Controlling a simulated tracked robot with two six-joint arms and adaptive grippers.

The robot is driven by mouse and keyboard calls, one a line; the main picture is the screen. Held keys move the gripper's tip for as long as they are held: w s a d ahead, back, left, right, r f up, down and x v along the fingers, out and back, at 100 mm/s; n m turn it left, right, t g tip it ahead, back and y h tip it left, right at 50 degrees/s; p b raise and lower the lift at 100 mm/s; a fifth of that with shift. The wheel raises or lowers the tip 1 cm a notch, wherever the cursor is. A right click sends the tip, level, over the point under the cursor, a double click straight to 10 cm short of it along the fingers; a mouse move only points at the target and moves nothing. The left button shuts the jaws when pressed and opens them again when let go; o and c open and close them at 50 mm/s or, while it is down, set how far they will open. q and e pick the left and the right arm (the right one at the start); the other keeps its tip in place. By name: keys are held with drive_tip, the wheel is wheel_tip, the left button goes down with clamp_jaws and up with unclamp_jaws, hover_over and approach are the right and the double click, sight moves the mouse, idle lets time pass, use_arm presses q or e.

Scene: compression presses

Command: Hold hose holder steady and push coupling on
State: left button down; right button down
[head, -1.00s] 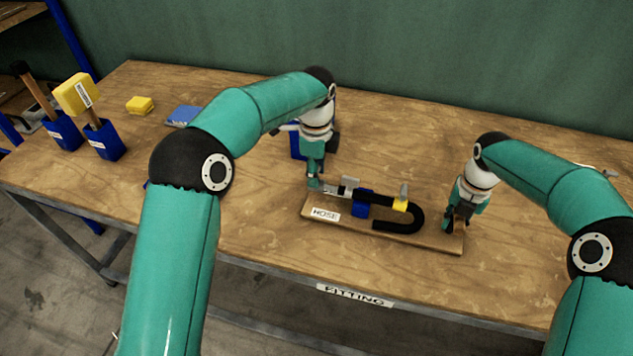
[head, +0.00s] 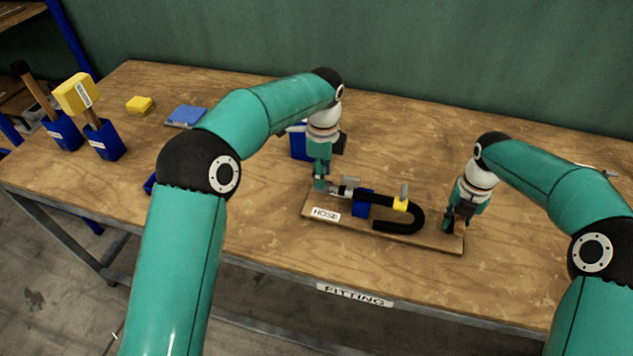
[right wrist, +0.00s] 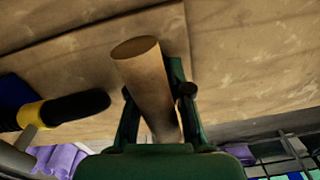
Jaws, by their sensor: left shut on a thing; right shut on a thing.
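The hose holder (head: 312,199) is a wooden board labelled HOSE, with a blue block (head: 362,208) on it. A black hose (head: 418,222) runs through the block and curves into a U at the right, with a yellow clamp (head: 400,204) on it. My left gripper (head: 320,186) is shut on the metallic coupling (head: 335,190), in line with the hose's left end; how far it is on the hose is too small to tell. My right gripper (head: 450,224) is shut on a wooden post (right wrist: 148,85) at the board's right end, seen between its fingers in the right wrist view.
A blue container (head: 299,143) stands behind my left gripper. A yellow-headed mallet (head: 78,94) stands in a blue holder at the left, near a yellow block (head: 140,105) and a blue pad (head: 187,116). The bench front edge, labelled FITTING (head: 354,296), is close to the board.

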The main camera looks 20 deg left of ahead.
use_arm(q)
drive_tip(key=shift+d, duration=1.15)
use_arm(e)
drive_tip(key=shift+a, duration=0.15)
use_arm(q)
drive_tip(key=c, duration=0.7)
unclamp_jaws()
drive_tip(key=shift+a, duration=0.1)
wheel_tip(320, 180, up, 12)
drive_tip(key=shift+f, duration=0.1)
use_arm(e)
drive_tip(key=c, duration=1)
unclamp_jaws()
drive_tip(key=shift+r, duration=0.1)
